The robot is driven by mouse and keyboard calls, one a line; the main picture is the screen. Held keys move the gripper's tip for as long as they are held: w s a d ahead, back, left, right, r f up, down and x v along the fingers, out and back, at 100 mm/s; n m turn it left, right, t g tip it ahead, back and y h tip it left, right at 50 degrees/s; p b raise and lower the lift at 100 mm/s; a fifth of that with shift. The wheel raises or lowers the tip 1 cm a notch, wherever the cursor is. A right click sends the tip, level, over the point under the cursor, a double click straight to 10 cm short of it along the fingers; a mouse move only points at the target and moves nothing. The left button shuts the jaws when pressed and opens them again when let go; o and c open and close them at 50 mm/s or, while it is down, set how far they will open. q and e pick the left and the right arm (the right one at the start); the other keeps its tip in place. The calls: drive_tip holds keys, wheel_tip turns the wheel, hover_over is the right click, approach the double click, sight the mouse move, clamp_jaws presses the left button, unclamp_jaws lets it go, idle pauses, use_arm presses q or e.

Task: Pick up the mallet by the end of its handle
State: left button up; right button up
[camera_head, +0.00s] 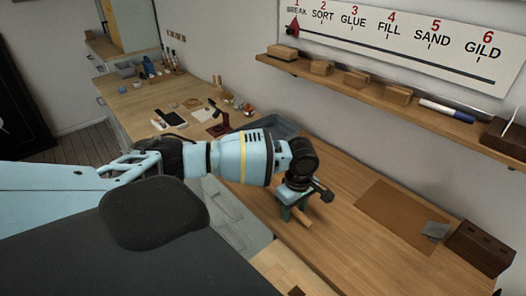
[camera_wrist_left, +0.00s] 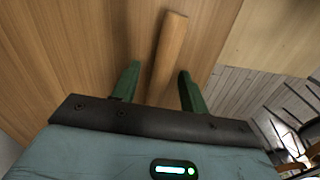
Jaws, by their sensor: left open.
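The mallet's wooden handle (camera_wrist_left: 168,55) runs between the green fingers of my left gripper (camera_wrist_left: 158,71) in the left wrist view. One handle end sticks out past the fingertips. The fingers stand apart, with a gap on each side of the handle, so the gripper is open around it. In the head view, my left gripper (camera_head: 293,211) points down at the workbench, and a short piece of the handle (camera_head: 301,217) shows beside its fingers. The mallet's head is hidden in both views. My right gripper is not in view.
The wooden workbench (camera_head: 345,240) is clear to the right of the gripper, up to a brown mat (camera_head: 405,218), a grey pad (camera_head: 435,231) and a wooden block with holes (camera_head: 480,249). A grey tray (camera_head: 280,127) lies behind my arm. A wall shelf (camera_head: 400,100) runs above.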

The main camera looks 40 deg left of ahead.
use_arm(q)
clamp_jaws()
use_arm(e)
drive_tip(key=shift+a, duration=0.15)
